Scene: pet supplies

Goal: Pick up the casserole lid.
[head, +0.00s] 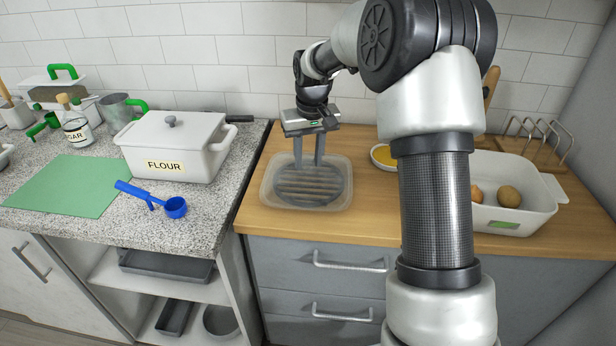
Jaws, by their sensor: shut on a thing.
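A white rectangular casserole (170,158) labelled FLOUR stands on the speckled counter at the left. Its white lid (190,128), with a grey knob on top, sits on it. My gripper (307,163) is well to the right of the lid, over a clear shallow tub (264,185) on the wooden counter. It points down with its fingers at a round dark grey slatted piece (310,186) in the tub and is shut on it. The exact grip point is too small to make out. The piece appears to be still inside the tub.
A green mat (72,186) and a blue scoop (174,207) lie in front of the casserole. A sugar jar (76,128) and a grey mug (117,108) stand to its left. A white dish (515,225) with brown round items stands right, beside a wire rack (535,140).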

